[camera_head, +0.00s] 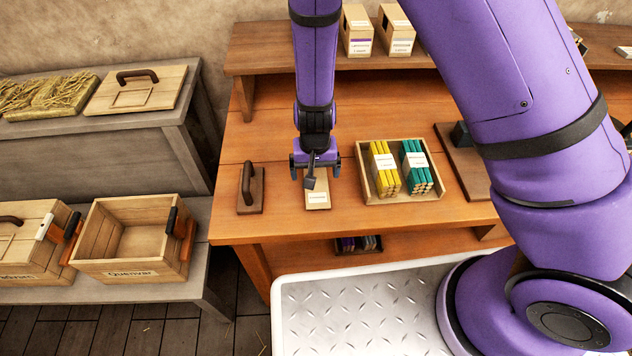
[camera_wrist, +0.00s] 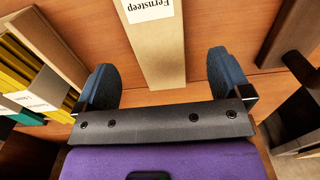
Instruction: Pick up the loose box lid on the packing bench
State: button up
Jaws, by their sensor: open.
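A flat pale wooden lid (camera_head: 160,97) with a dark brown arched handle lies on the upper grey bench (camera_head: 160,118) at the left, beside straw. My gripper (camera_head: 314,172) is far to its right, over the orange-brown wooden bench. It is open, and nothing is gripped. In the wrist view its two dark blue fingers (camera_wrist: 165,78) stand apart, with a narrow pale box (camera_wrist: 155,50) labelled "Fernsteep" showing between and beyond them. That box also shows below my gripper in the head view (camera_head: 318,187). I cannot tell the height gap. The lid is not in the wrist view.
An open crate (camera_head: 128,271) labelled "Quenvar" and a lidded box (camera_head: 28,247) stand on the lower grey shelf. On the orange-brown bench (camera_head: 270,150) are a dark handled block (camera_head: 250,190) and a tray (camera_head: 405,198) of yellow and green sticks. Small cartons (camera_head: 357,35) stand on the raised shelf.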

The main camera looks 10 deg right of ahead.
aim_at(319, 198)
jog(key=shift+w+d+f, duration=0.1)
jog(key=shift+d+f, duration=0.05)
jog(key=shift+f, duration=2.2)
jog(key=shift+c, duration=0.4)
jog(key=c, duration=0.9)
